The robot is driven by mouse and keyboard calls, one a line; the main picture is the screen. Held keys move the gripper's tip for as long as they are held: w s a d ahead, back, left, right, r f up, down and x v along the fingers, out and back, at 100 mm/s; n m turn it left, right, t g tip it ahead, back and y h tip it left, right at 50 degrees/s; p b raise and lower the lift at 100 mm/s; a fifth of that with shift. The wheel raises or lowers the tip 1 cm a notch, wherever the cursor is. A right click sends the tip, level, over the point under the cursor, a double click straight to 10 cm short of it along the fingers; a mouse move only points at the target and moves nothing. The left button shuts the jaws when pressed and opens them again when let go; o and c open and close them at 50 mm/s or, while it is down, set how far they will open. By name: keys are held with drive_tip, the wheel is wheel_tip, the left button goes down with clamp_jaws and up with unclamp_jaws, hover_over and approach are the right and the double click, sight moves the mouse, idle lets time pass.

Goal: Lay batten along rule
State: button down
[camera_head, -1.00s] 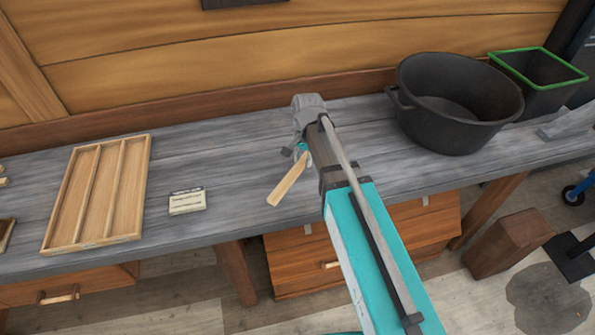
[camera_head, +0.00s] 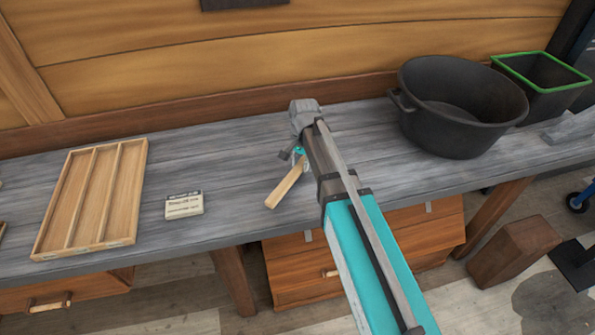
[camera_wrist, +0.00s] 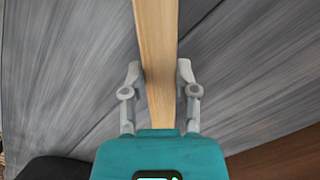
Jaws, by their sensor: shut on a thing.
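A light wooden batten (camera_head: 283,189) is held over the grey bench top in the head view, slanting toward the front edge. It also shows in the wrist view (camera_wrist: 156,45), running up the picture between the fingers. My gripper (camera_wrist: 158,75) is shut on the batten, with a finger on each side. In the head view my arm hides most of the gripper. I cannot make out the rule in either view. Whether the batten touches the bench is hard to tell.
A black pot (camera_head: 455,140) and a green-rimmed bin (camera_head: 553,101) stand at right. The wooden wall rises behind.

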sight(300, 170)
drive_tip(key=shift+w+a+f+b, duration=0.1)
drive_tip(key=shift+w+f+b, duration=0.25)
drive_tip(key=shift+f, duration=0.15)
drive_tip(key=shift+s+f+b, duration=0.15)
drive_tip(key=shift+f+b, duration=1.15)
drive_tip(key=shift+f, duration=0.15)
drive_tip(key=shift+c, duration=1.9)
unclamp_jaws()
drive_tip(key=shift+r, duration=0.2)
drive_tip(key=r+p, duration=0.8)
drive_tip(key=w+r+p, duration=0.1)
drive_tip(key=r+p, duration=0.3)
drive_tip(key=shift+w+d, duration=0.1)
drive_tip(key=shift+d, duration=0.2)
